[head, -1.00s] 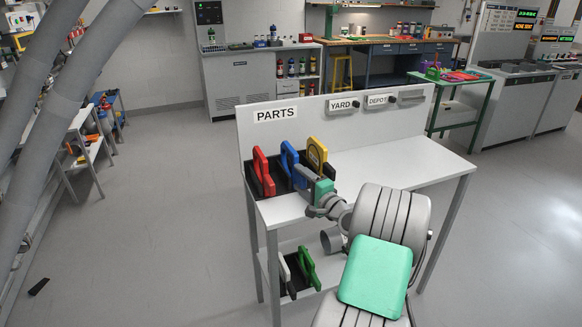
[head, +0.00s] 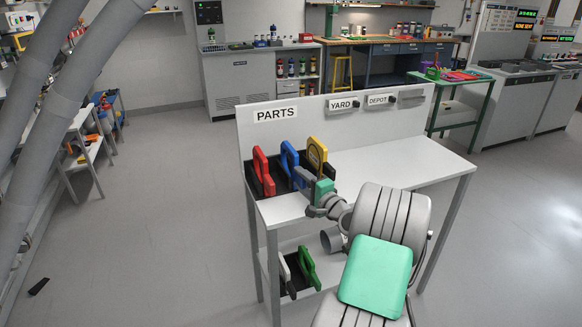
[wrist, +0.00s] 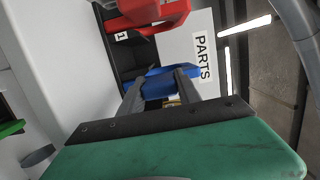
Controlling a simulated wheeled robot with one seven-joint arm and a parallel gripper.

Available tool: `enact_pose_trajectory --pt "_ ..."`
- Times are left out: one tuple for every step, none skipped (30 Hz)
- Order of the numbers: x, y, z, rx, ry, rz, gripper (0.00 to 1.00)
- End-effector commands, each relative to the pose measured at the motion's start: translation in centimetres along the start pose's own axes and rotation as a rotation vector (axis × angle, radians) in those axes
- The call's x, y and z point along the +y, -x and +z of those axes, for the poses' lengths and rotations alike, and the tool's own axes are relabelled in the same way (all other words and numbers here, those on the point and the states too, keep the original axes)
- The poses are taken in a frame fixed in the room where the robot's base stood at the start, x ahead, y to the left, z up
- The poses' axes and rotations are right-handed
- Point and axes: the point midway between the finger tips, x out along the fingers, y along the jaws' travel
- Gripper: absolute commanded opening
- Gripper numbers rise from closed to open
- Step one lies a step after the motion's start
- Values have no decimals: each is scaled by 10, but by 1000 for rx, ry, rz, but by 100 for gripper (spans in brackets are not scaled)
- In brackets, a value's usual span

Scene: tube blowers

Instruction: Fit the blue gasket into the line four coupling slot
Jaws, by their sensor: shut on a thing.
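The blue gasket (head: 288,157) stands upright in the black rack on the parts table, between the red and yellow ones. In the wrist view the blue gasket (wrist: 150,88) lies between the two fingers of my gripper (wrist: 160,90). My gripper (head: 300,176) is shut on it, its fingers low on the gasket's near side. The fingers and the green housing hide part of the gasket in the wrist view. The line four coupling slot cannot be made out in these frames.
A red gasket (head: 263,171) and a yellow gasket (head: 317,154) stand close on either side. White and green pieces (head: 308,268) sit on the lower shelf. The parts table (head: 400,160) is clear to the right, with a PARTS-labelled backboard (head: 275,113) behind.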

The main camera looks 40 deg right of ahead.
Motion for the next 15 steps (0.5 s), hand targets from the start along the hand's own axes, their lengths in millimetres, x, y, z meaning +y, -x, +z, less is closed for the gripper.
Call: enact_pose_trajectory --pt "0 0 0 0 0 0 0" --pt "0 0 0 0 0 0 0" --pt "0 0 0 0 0 0 0" --pt "-1 0 0 0 0 0 0" --pt "-1 0 0 0 0 0 0" --pt "-2 0 0 0 0 -1 0" --pt "-3 0 0 0 0 -1 0" --pt "-4 0 0 0 0 -1 0" --pt "-5 0 0 0 0 -1 0" --pt "-6 0 0 0 1 -1 0" --pt "-6 0 0 0 1 -1 0" --pt "-7 0 0 0 1 -1 0" --pt "-8 0 0 0 1 -1 0" --pt "-9 0 0 0 1 -1 0" --pt "-10 0 0 0 1 -1 0"
